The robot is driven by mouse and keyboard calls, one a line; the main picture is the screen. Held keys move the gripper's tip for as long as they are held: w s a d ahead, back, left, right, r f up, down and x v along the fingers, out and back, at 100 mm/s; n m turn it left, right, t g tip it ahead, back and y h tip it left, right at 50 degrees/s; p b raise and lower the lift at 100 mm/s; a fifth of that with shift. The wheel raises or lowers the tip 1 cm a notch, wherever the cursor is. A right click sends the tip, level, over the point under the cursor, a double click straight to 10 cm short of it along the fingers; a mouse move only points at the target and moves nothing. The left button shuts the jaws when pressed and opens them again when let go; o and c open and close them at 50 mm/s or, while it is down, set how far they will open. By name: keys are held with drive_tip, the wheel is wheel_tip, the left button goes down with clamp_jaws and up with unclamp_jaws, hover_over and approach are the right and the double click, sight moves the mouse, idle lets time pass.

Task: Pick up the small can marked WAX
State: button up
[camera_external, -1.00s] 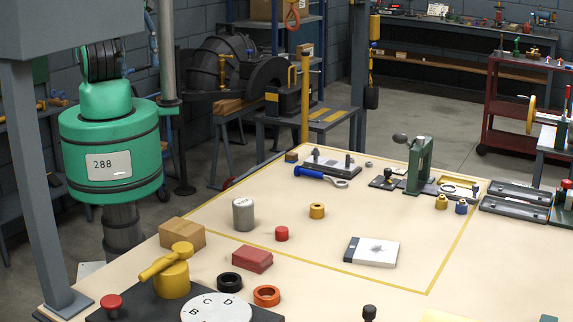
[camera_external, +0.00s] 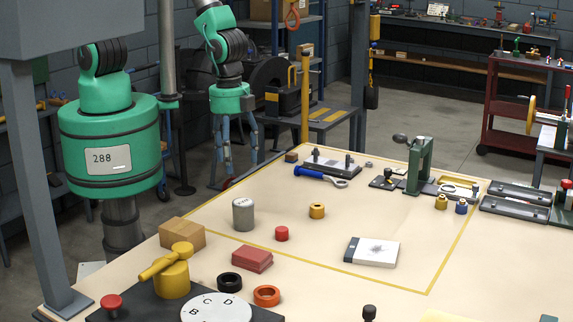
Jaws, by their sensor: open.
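A small grey can (camera_external: 243,215) stands upright on the cream tabletop, left of the middle. Faint dark marks show on it, but I cannot read the word WAX at this size. My gripper (camera_external: 237,165) hangs with its fingers pointing down, above and behind the can in the picture. Its fingers are apart, with nothing between them. It is clear of the can.
A cardboard box (camera_external: 182,233) and red block (camera_external: 252,259) lie nearer. A white box (camera_external: 371,252) lies right; bare tabletop surrounds it.

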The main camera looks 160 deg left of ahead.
sight(243, 202)
drive_tip(key=f, duration=0.1)
drive_tip(key=s+a+f, duration=0.1)
drive_tip(key=a+f, duration=0.1)
drive_tip(key=shift+s+f, duration=0.3)
drive_tip(key=shift+f, duration=4.3)
drive_tip(key=shift+f, duration=0.15)
drive_tip(key=shift+a+f+b, duration=0.1)
drive_tip(key=shift+f+b, duration=0.3)
drive_tip(key=shift+f, duration=2.05)
drive_tip(key=c, duration=1.5)
